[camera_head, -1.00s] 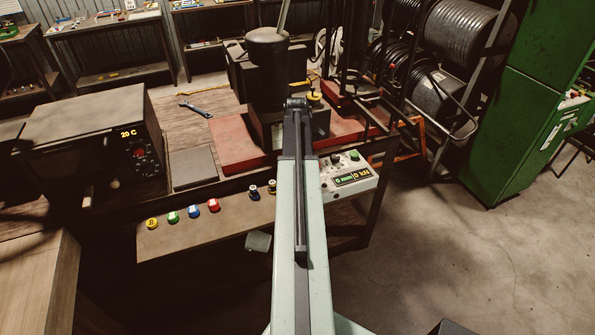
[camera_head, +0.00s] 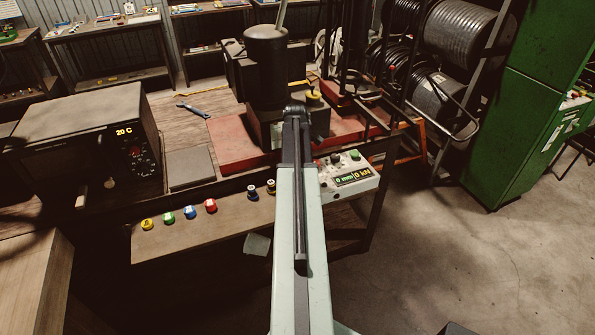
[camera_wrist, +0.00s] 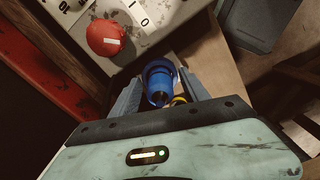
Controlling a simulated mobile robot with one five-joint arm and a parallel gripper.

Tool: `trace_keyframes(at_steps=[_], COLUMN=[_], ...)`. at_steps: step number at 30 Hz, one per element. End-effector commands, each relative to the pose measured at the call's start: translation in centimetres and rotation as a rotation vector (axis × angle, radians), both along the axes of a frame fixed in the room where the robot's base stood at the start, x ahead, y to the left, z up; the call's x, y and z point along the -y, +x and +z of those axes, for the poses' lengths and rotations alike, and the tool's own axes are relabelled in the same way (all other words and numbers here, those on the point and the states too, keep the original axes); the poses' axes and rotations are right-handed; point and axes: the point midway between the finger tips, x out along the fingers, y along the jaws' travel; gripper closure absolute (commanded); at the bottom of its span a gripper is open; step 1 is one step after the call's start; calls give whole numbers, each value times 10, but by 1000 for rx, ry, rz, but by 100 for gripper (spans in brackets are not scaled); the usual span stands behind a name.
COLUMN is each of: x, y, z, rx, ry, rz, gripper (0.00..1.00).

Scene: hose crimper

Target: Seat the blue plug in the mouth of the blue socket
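In the wrist view, a bright blue part (camera_wrist: 158,82), which looks like the blue plug, stands out between the two fingers of my gripper (camera_wrist: 161,75). It has a broad collar at the far end and narrows toward the palm. The fingers lie on either side with thin gaps, so my gripper looks open around it; contact is not clear. In the head view, a blue piece with a white mark (camera_head: 190,212), likely the blue socket, sits on the front shelf between the green and red ones. My arm hides my gripper there.
Yellow (camera_head: 146,224), green (camera_head: 169,217) and red (camera_head: 210,206) pieces share the shelf (camera_head: 225,222). A control box (camera_head: 352,177) with a red button (camera_wrist: 103,38) is close by.

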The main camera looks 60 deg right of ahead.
Motion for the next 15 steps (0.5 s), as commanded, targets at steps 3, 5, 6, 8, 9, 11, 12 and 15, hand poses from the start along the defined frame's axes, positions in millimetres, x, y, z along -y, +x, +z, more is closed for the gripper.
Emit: trace_keyframes(at_steps=[3, 5, 6, 8, 9, 11, 12, 15], x=[0, 0, 0, 0, 0, 0, 0, 0], y=[0, 0, 0, 0, 0, 0, 0, 0], z=[5, 11, 16, 25, 33, 46, 55, 79], rx=[0, 0, 0, 0, 0, 0, 0, 0], ry=[0, 0, 0, 0, 0, 0, 0, 0], rz=[0, 0, 0, 1, 1, 1, 1, 1], gripper=[46, 46, 46, 46, 46, 46, 46, 46])
